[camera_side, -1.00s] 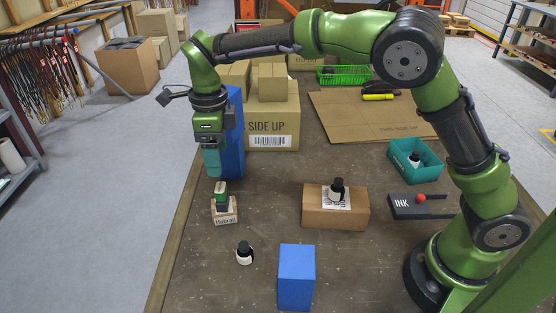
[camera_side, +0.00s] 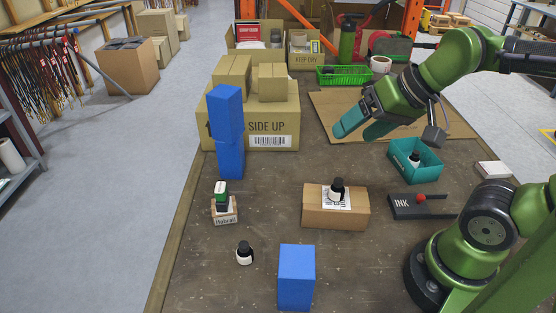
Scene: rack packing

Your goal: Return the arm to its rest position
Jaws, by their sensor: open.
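My green gripper (camera_side: 358,131) is at the upper right, with its teal fingers pointing down and to the left over the flat cardboard. It is open and nothing shows between its fingers. My arm is folded back at the right side. At the left, a blue block (camera_side: 225,114) sits atop another blue block (camera_side: 230,158), slightly offset. My gripper is well apart from both.
Another blue block (camera_side: 296,278) stands at the front. A small cardboard box (camera_side: 335,212) bears a dark bottle (camera_side: 337,189). Another bottle (camera_side: 244,253) stands front left. Cartons (camera_side: 272,115) stand behind.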

